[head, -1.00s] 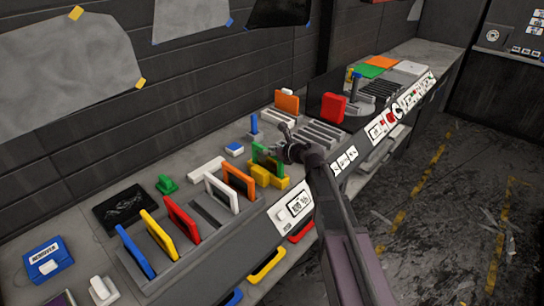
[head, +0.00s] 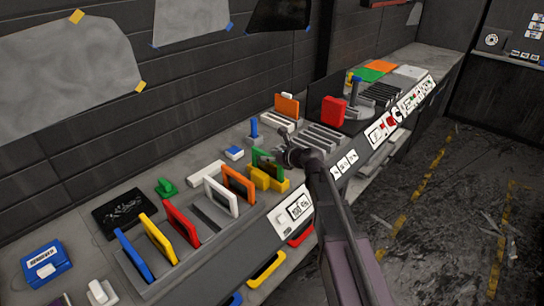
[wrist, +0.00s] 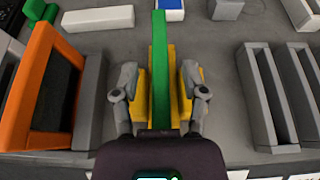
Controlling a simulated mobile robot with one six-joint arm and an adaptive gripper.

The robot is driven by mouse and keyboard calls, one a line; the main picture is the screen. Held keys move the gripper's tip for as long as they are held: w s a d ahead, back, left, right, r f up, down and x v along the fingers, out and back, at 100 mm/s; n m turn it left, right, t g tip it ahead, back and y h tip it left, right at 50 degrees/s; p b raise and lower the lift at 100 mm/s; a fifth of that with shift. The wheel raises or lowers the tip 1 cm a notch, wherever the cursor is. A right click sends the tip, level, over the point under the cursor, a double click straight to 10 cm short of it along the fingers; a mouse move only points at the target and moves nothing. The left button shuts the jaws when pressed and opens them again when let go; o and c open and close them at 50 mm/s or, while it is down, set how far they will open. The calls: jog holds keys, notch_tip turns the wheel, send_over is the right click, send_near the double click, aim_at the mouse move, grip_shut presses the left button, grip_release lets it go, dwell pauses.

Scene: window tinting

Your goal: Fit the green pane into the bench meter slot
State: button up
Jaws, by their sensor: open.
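The green pane (head: 266,163) stands upright on edge in a yellow block holder (head: 267,180) on the bench. In the wrist view the green pane (wrist: 160,50) shows edge-on, with yellow parts of the holder on both sides. My gripper (wrist: 160,85) is open, with one finger on each side of the pane and a visible gap to it. In the head view my gripper (head: 285,156) is at the pane's right side and hides part of it. I cannot tell which slot is the meter's.
An orange-framed pane (head: 238,183) stands close to the left, then white, red, yellow and blue panes in a grey rack. Grey slotted racks (head: 322,138) are to the right. A white block (wrist: 98,18) and a blue-and-white block lie behind the holder.

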jog(key=shift+r, duration=0.1)
jog(key=shift+r, duration=0.15)
jog(key=p+v, duration=0.5)
jog(key=v, duration=0.7)
dwell(0.4)
